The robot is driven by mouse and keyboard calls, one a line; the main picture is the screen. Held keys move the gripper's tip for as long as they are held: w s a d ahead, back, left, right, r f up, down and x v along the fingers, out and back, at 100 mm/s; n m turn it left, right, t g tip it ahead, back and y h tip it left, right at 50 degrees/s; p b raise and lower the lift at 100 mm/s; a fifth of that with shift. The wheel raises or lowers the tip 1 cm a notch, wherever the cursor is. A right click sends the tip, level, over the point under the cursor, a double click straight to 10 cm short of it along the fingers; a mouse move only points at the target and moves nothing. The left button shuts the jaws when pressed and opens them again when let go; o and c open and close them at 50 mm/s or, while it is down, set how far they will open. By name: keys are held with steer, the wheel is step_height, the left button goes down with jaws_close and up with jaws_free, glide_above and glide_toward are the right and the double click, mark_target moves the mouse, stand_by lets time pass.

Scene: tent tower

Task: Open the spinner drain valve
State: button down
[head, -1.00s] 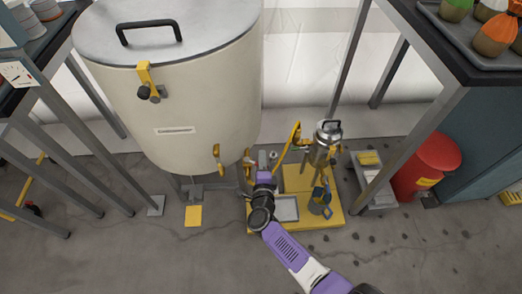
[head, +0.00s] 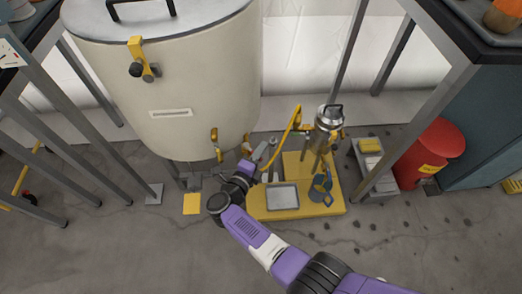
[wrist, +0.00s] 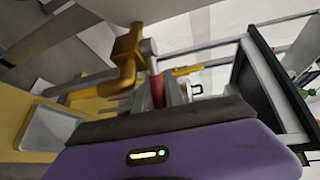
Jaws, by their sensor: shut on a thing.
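My gripper (head: 260,153) is low beside the lower right side of the big cream tank, at the left end of the yellow base (head: 333,207). In the wrist view my gripper (wrist: 160,92) is shut on a small red piece (wrist: 157,88), which looks like a valve handle; the fingers hide most of it. A yellow pipe elbow (wrist: 126,62) stands close beside it. In the head view my arm and gripper hide the red piece. A shiny metal canister (head: 328,122), perhaps the spinner, stands upright on the yellow base, right of my gripper.
The cream tank (head: 170,85) has a yellow valve (head: 215,145) low on its front. A grey tray (head: 282,196) and a blue-grey holder (head: 320,188) sit on the base. A red bin (head: 432,150) and steel table legs stand right.

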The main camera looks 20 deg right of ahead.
steer(key=shift+d+f, duration=0.1)
steer(key=c, duration=1.4)
jaws_free()
steer(key=p+v, duration=0.2)
steer(key=v, duration=0.6)
